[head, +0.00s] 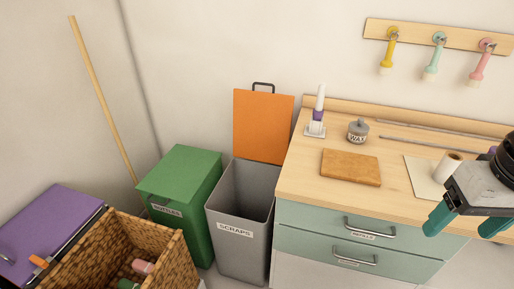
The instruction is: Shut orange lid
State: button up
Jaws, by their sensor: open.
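The orange lid (263,125) stands upright, open, at the back of a grey bin (241,217) labelled SCRAPS. A dark handle (263,86) sits on the lid's top edge, near the wall. The bin's mouth is uncovered and its inside looks empty as far as I can see. My gripper (466,226) is at the right edge, open with teal fingertips, above the right part of the wooden counter. It is well to the right of the lid, and nothing shows between its fingers. Part of the gripper is cut off by the frame.
A green lidded bin (178,193) stands left of the grey bin. A wooden counter (300,180) with drawers stands close on its right, bearing a brush holder (317,118), a wax tin (358,130) and a board (351,167). A wicker basket (100,241) and purple lid (45,232) are at front left.

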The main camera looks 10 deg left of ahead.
aim_at(262, 120)
jog(key=k, duration=1.1)
jog(key=u, duration=0.7)
jog(key=i, duration=1.75)
jog(key=z, duration=0.45)
